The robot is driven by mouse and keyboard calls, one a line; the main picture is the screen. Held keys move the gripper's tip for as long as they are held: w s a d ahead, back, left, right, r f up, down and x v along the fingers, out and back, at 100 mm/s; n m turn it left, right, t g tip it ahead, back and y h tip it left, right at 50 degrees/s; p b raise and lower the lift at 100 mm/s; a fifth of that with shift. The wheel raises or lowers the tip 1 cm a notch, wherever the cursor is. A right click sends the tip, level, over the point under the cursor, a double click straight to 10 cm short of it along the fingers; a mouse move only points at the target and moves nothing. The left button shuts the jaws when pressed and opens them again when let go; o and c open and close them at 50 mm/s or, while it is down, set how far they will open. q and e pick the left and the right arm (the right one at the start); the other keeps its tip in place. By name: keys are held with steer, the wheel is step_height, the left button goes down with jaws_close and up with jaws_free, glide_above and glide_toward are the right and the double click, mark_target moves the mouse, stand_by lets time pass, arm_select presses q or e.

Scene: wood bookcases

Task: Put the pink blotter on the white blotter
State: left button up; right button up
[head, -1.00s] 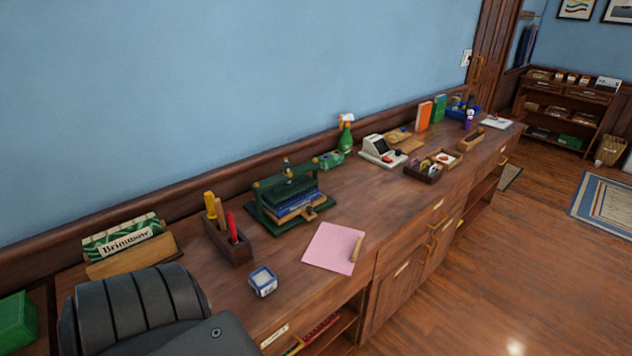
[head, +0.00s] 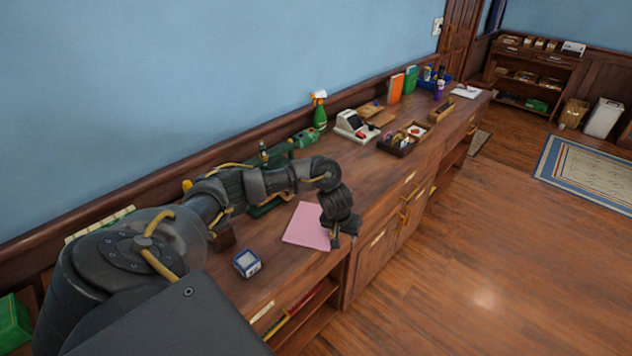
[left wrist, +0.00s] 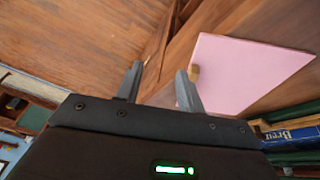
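The pink blotter (head: 305,226), a flat pink sheet, lies on the wooden counter near its front edge. In the left wrist view the pink blotter (left wrist: 245,70) shows a small tan grip (left wrist: 194,73) at its edge. My left gripper (head: 338,240) is over the blotter's right side, hiding that edge in the head view. In the left wrist view my left gripper (left wrist: 160,80) has its fingers apart with nothing held, the tan grip close to one fingertip. A flat white sheet (head: 466,91), apparently the white blotter, lies at the counter's far end. My right gripper is out of view.
A blue-white box (head: 247,263) stands left of the pink blotter. Behind my arm is a green press, partly hidden. Farther along are a white machine (head: 356,126), a dark divided tray (head: 402,140) and a small wooden box (head: 441,111). Counter between blotter and tray is clear.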

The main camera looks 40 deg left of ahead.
arm_select(q)
steer(key=a+r+n+y, duration=0.2)
steer(key=a+r, duration=0.3)
steer(key=r, duration=0.2)
steer(key=b+x, duration=0.1)
steer(key=x, duration=0.1)
steer(key=b+x, duration=0.2)
steer(key=x, duration=0.1)
steer(key=shift+s+f+b, duration=0.2)
steer(key=shift+f+b, duration=0.2)
steer(key=shift+f, duration=0.1)
steer(key=shift+w+b+x, duration=0.2)
steer(key=shift+b+x, duration=0.3)
steer(key=shift+x, duration=0.7)
steer(key=shift+w+b+x, duration=0.15)
steer(key=shift+b+x, duration=0.35)
steer(key=shift+x, duration=0.65)
steer(key=shift+w+a+f, duration=0.1)
steer(key=shift+w+f, duration=0.05)
steer(key=shift+f, duration=0.1)
jaws_close()
